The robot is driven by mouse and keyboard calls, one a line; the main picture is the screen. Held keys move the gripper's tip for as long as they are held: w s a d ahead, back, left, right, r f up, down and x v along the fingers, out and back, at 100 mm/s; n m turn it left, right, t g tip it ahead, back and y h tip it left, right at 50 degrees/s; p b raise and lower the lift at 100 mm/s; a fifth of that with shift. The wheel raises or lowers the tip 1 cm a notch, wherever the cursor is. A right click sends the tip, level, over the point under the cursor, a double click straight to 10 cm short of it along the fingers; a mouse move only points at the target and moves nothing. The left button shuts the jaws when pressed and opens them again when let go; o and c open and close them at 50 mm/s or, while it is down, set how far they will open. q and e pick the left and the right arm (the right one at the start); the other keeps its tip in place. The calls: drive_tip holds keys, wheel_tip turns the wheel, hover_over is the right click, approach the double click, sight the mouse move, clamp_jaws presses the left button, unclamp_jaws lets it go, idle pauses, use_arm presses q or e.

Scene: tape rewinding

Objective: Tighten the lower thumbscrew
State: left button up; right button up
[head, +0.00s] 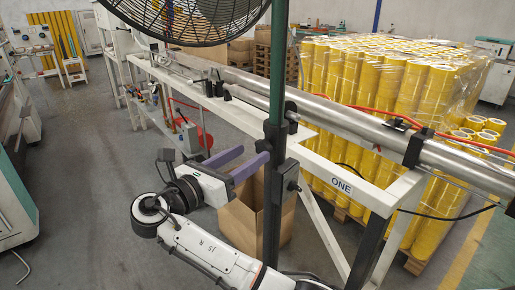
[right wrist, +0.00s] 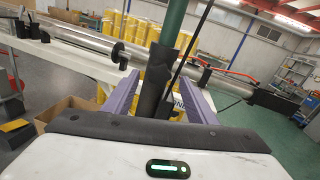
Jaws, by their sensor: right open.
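A green post (head: 277,70) stands upright, with a dark lower part (head: 271,215). Black clamp fittings sit on it, an upper one (head: 291,118) and a lower one (head: 287,180) on its right side. I cannot clearly make out the lower thumbscrew itself. My right gripper (head: 253,157) has purple fingers, open, just left of the post and pointing at it. In the right wrist view the fingers (right wrist: 153,95) are spread on either side of the dark post (right wrist: 153,82), with no grip visible on it. My left gripper is not in view.
A white frame (head: 340,183) marked ONE carries a long metal bar (head: 340,117) behind the post. An open cardboard box (head: 238,218) stands below my right gripper. A black fan (head: 190,18) hangs above. Wrapped yellow rolls (head: 385,80) stand on pallets behind.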

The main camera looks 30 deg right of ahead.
sight(261, 148)
drive_tip(key=x, duration=0.3)
drive_tip(key=shift+w+d, duration=0.15)
drive_tip(key=shift+d, duration=0.2)
drive_tip(key=shift+w+d, duration=0.1)
drive_tip(key=shift+d, duration=0.2)
drive_tip(key=c, duration=1.1)
